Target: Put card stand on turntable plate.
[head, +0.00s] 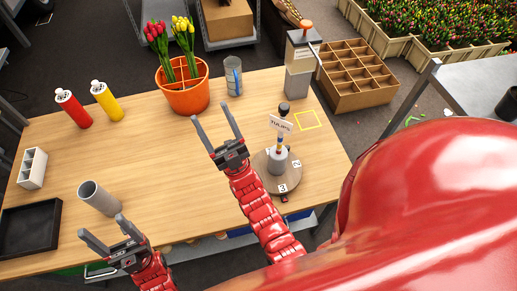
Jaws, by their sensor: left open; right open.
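The card stand with its white "TULIPS" card (281,124) is upright at the right of the table. Its pale base (278,163) appears to stand on the round brown turntable plate (262,182), which carries numbered labels, 2 and 3 among them. My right gripper (212,113) is open and empty, left of the card stand and apart from it, with its fingers pointing to the back of the table. My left gripper (101,227) is open and empty at the front left, just in front of a grey tube.
An orange bucket (188,98) with red and yellow tulips, a grey cup (233,77) and a dispenser (299,82) stand at the back. A yellow square outline (308,120) is empty. Spray cans (73,107), a grey tube (98,198) and a black tray (28,229) are left.

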